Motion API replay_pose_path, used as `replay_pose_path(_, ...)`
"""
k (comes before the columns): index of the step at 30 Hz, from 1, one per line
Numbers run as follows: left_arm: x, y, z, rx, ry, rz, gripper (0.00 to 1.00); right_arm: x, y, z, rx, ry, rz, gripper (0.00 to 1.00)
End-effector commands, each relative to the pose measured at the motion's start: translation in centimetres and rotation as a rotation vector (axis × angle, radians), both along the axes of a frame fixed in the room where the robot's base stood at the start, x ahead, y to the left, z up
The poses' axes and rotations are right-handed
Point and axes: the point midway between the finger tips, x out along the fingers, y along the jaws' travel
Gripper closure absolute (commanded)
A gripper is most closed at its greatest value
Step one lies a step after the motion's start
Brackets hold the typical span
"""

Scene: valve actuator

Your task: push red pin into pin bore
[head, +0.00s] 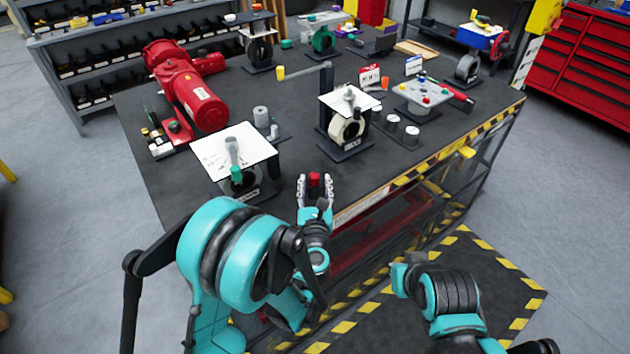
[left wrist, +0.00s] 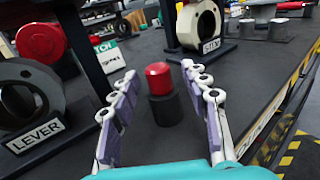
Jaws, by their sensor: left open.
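The red pin (head: 314,179) stands upright near the table's front edge. In the left wrist view the red pin (left wrist: 158,78) has a rounded top and sits on a short dark cylinder (left wrist: 165,110). I cannot tell whether the bore is in this cylinder, and no bore opening shows. My left gripper (head: 314,192) is open, with one finger on each side of the pin. In the left wrist view there are gaps between both fingers and the pin, and the gripper is empty. My right arm is at the lower right, and its fingers do not show.
A stand labelled LEVER (left wrist: 38,136) is left of the fingers. A stand with a white plate (head: 350,98) is behind the pin. Another white-plate stand (head: 210,155) is to the left. A red motor (head: 190,90) lies further back. The striped table edge (head: 430,163) is at right.

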Motion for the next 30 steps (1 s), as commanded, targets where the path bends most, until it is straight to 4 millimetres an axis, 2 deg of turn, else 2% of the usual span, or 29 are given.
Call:
replay_pose_path(1, 0.6, 0.0, 0.3, 0.001, 0.000, 0.001, 0.54, 0.0, 0.0, 0.7, 0.000, 0.000, 0.000, 1.00)
replay_pose_path(8, 2.5, 0.2, 0.1, 0.003, -0.001, 0.001, 0.54, 0.0, 0.0, 1.8, 0.000, 0.000, 0.000, 1.00)
replay_pose_path(15, 6.0, 0.2, -0.5, 0.004, -0.001, -0.001, 0.54, 0.0, 0.0, 0.8, 0.000, 0.000, 0.000, 1.00)
replay_pose_path(22, 6.3, 0.2, -0.3, 0.005, -0.001, -0.002, 0.54, 0.0, 0.0, 0.9, 0.000, 0.000, 0.000, 1.00)
replay_pose_path(27, 6.3, 0.2, -0.3, 0.005, -0.001, -0.002, 0.99, 0.0, 0.0, 0.9, 0.000, 0.000, 0.000, 1.00)
replay_pose_path(30, 6.3, 0.2, -0.3, 0.005, -0.001, -0.002, 1.00, 0.0, 0.0, 0.9, 0.000, 0.000, 0.000, 1.00)
